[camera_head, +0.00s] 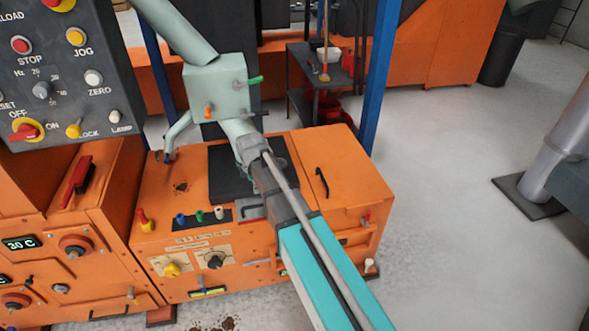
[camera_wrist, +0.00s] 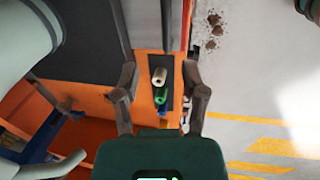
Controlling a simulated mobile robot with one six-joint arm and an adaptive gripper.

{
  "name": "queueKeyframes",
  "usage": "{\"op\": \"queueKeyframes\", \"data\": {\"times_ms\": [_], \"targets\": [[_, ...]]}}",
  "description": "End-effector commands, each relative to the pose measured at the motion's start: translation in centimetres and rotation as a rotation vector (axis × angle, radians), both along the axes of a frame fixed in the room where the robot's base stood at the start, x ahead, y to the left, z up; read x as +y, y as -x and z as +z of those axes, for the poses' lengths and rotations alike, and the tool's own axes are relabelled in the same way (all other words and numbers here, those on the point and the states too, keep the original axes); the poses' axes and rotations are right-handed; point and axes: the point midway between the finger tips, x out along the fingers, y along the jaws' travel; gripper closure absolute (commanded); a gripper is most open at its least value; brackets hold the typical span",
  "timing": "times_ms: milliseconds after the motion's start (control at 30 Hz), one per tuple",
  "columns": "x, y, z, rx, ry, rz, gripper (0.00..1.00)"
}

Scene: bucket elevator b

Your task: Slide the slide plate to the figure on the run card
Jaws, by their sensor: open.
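I cannot pick out the slide plate for certain in either view. No run card can be read. My gripper (camera_wrist: 160,66) shows in the wrist view, its two dark fingers spread apart with nothing held between them. Beyond the fingers, a white knob (camera_wrist: 160,75) and a green knob (camera_wrist: 160,95) sit on a dark strip. In the head view, a row of blue, green and white knobs stands on a black strip (camera_head: 190,224) on the orange cabinet (camera_head: 147,242). The gripper fingers are hard to make out in that view.
A control panel (camera_head: 62,100) with buttons and switches fills the upper left. A pale green box (camera_head: 215,88) with pipes stands over the cabinet's black top panel (camera_head: 228,175). A blue post (camera_head: 377,80) rises behind. Open grey floor (camera_head: 450,230) lies at the right.

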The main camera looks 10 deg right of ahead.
Motion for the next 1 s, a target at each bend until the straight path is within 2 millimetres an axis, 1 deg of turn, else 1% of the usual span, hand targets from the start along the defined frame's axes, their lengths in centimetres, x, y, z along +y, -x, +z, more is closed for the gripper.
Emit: {"op": "queueKeyframes", "data": {"times_ms": [33,267,300,500,1000], "targets": [[0.0,0.1,0.9,0.000,0.000,0.000,0.45],[0.0,0.5,2.9,0.000,0.000,0.000,0.45],[-0.4,1.1,3.1,0.004,-0.005,-0.033,0.45],[-1.9,2.8,4.6,0.023,-0.031,-0.187,0.45],[-5.1,7.3,8.5,0.069,-0.083,-0.567,0.45]]}}
